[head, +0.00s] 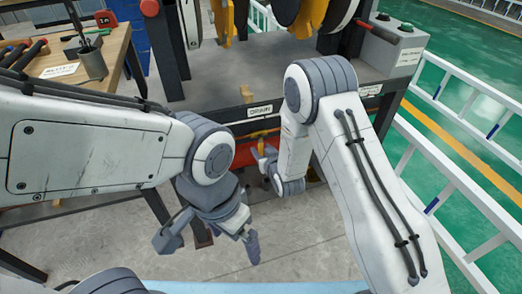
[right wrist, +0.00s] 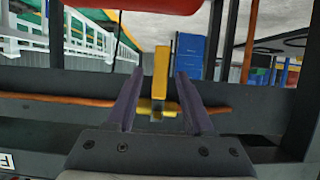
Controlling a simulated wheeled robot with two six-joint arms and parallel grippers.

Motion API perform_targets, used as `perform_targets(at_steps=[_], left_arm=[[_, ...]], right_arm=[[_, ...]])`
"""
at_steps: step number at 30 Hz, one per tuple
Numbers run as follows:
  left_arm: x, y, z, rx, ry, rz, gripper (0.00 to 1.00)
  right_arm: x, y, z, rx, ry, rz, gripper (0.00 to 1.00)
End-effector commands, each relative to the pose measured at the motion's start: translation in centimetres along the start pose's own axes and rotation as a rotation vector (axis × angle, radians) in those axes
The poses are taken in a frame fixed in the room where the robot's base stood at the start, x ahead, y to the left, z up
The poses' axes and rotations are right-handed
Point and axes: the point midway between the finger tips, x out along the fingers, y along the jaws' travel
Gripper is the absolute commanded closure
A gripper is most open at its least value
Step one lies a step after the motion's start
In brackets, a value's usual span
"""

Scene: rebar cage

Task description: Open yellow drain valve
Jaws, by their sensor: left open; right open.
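The yellow drain valve (head: 262,134) is under the bench edge below a label reading DRAIN (head: 260,111). In the right wrist view its yellow handle (right wrist: 161,70) stands upright above a yellow body on a copper pipe. My right gripper (head: 262,158) is open at the valve and partly hidden by its own arm. In the right wrist view its fingers (right wrist: 159,78) stand either side of the handle, with a visible gap on each side. I cannot tell how deep the handle sits between them. My left gripper (head: 208,243) is open and empty, low over the floor.
A dark bench frame (head: 200,100) runs above the valve, and a red object (head: 222,156) lies below it. The copper pipe (right wrist: 60,101) runs along a dark beam. A wooden table with tools (head: 75,70) stands at left. White railings (head: 475,115) stand at right.

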Motion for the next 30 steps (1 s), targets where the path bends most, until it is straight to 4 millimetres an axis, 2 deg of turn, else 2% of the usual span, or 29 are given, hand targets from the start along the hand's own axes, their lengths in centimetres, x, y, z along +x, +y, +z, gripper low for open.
perform_targets(at_steps=[5, 14, 17, 18, 19, 30], left_arm=[[0.4, 0.0, 0.0, 0.000, 0.000, 0.000, 0.00], [0.3, 0.0, 0.0, 0.000, 0.000, 0.000, 0.00], [0.3, 0.0, 0.0, 0.000, 0.000, 0.000, 0.00], [0.3, 0.0, 0.0, 0.000, 0.000, 0.000, 0.00], [0.3, 0.0, 0.0, 0.000, 0.000, 0.000, 0.00], [0.3, 0.0, 0.0, 0.000, 0.000, 0.000, 0.00]], right_arm=[[1.5, 0.0, 0.1, 0.000, -0.001, 0.000, 0.47], [1.8, 0.0, 0.0, 0.000, -0.002, 0.000, 0.47], [1.7, 0.0, 0.0, 0.000, -0.002, 0.000, 0.82], [1.7, 0.0, 0.0, 0.000, -0.002, 0.000, 0.97], [1.7, 0.0, 0.0, 0.000, -0.002, 0.000, 1.00], [1.7, 0.0, 0.0, 0.000, -0.001, 0.000, 1.00]])
